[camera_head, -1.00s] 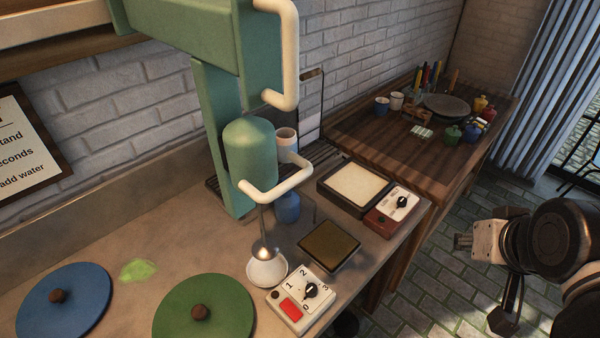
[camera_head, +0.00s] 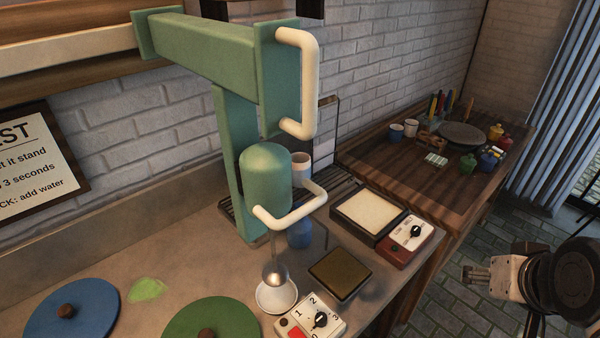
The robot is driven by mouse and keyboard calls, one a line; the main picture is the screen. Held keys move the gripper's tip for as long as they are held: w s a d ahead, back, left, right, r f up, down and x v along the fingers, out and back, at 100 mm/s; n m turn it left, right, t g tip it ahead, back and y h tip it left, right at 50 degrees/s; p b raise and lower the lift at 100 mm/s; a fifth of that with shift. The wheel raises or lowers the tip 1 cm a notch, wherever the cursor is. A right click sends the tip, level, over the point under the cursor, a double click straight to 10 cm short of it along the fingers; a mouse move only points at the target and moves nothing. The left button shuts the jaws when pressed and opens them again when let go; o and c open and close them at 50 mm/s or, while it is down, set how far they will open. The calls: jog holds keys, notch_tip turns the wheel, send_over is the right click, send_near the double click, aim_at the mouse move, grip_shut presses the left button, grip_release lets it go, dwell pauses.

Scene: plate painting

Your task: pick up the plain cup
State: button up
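Several cups are in view, and I cannot tell for sure which one is the plain cup. A whitish cup (camera_head: 302,167) stands on a dark slatted rack behind the green machine, partly hidden by its body and handle. A blue vessel (camera_head: 300,236) stands lower, partly behind the machine's handle. On the far wooden table are a small pale cup (camera_head: 411,128) and a small blue cup (camera_head: 396,132). My gripper (camera_head: 470,274) is at the right over the floor, apart from all cups.
The green machine (camera_head: 265,180) with cream handles stands on the counter (camera_head: 125,245). A white bowl (camera_head: 270,298), dark pad (camera_head: 340,272), pale-topped tray (camera_head: 368,212) and dial boxes (camera_head: 408,240) crowd its right side. A dark plate (camera_head: 461,137) and paint pots (camera_head: 470,162) occupy the far table.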

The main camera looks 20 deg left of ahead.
jog(key=o, duration=1.1)
jog(key=shift+o, duration=0.2)
